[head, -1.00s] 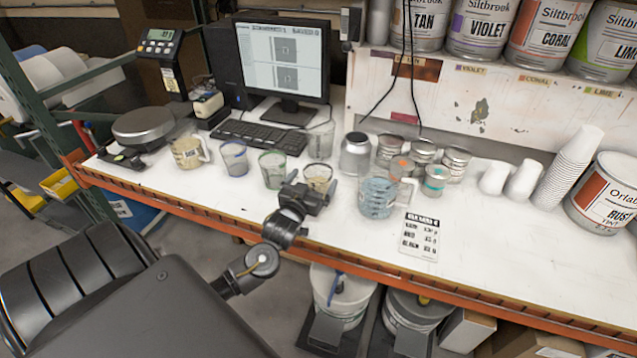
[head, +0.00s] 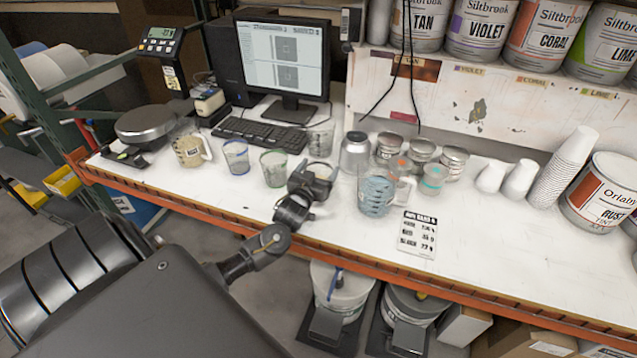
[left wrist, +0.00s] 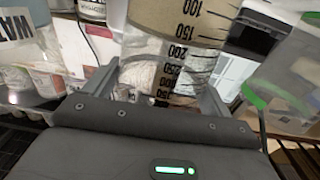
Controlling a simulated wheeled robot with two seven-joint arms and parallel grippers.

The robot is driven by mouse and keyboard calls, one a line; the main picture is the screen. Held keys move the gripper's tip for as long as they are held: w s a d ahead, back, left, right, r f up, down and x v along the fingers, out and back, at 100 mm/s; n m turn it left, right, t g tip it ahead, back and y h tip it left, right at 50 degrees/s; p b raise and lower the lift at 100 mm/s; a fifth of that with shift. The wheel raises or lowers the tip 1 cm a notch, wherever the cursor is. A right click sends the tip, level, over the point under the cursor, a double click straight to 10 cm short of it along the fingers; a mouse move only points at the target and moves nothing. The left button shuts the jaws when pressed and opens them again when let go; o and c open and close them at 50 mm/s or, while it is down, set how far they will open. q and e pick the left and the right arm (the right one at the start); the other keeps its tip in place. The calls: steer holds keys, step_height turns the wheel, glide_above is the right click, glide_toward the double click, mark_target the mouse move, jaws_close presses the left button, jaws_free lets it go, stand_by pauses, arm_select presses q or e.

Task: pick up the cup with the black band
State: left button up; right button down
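A clear graduated cup (left wrist: 178,50) with tan contents fills the middle of the left wrist view, between the two fingers of my left gripper. In the head view my left gripper (head: 312,178) covers most of this cup at the bench's front, and its band cannot be made out. The fingers stand apart on either side of the cup; whether they touch it I cannot tell. A green-banded cup (head: 273,168) stands left of the gripper and shows at the right in the left wrist view (left wrist: 275,100). A blue-banded cup (head: 235,157) stands farther left. My right gripper is out of view.
A pitcher of blue liquid (head: 377,192) stands close right of the gripper. A tan-filled pitcher (head: 190,150) is at left. A printed card (head: 417,233) lies on the bench, with free room to its right.

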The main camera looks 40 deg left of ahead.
arm_select(q)
steer(key=c, duration=0.5)
steer(key=shift+r, duration=0.25)
steer(key=shift+c, duration=0.2)
steer(key=shift+r+b, duration=0.7)
steer(key=shift+r, duration=0.05)
steer(key=s+d+r+b, duration=0.1)
steer(key=s+r+b, duration=0.3)
steer(key=s+r, duration=0.7)
steer(key=shift+v, duration=1.45)
steer(key=shift+a, duration=0.15)
